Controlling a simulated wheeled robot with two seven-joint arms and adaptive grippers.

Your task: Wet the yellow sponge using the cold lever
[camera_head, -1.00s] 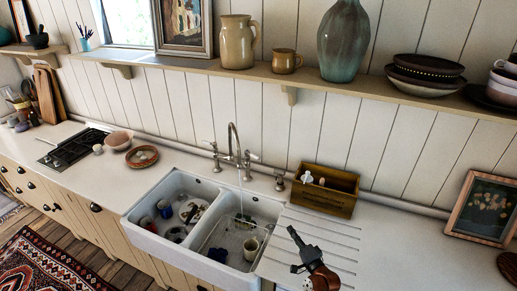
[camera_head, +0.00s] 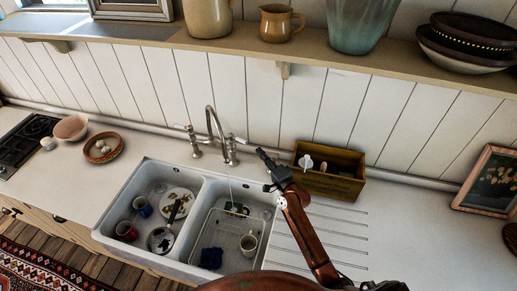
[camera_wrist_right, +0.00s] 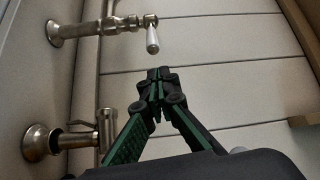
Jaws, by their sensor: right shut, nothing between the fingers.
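The metal tap (camera_head: 213,125) stands behind the double sink, with a lever on each side. A thin stream of water (camera_head: 230,188) falls from its spout into the right basin. My right gripper (camera_head: 262,155) is shut and empty, just right of the tap's right lever (camera_head: 240,141). In the right wrist view, the closed fingertips (camera_wrist_right: 158,76) point at that lever's pale handle (camera_wrist_right: 152,38), with a small gap showing between them. No hot or cold marking is legible. I cannot make out a yellow sponge; a small dark-and-white item (camera_head: 237,209) lies under the stream. My left gripper is not in view.
The white sink (camera_head: 193,205) holds mugs and plates on the left, and a wire rack (camera_head: 222,236), a cream mug (camera_head: 248,243) and a dark blue cloth (camera_head: 211,258) on the right. A wooden box (camera_head: 330,183) stands close right of my gripper. The shelf (camera_head: 330,67) runs above.

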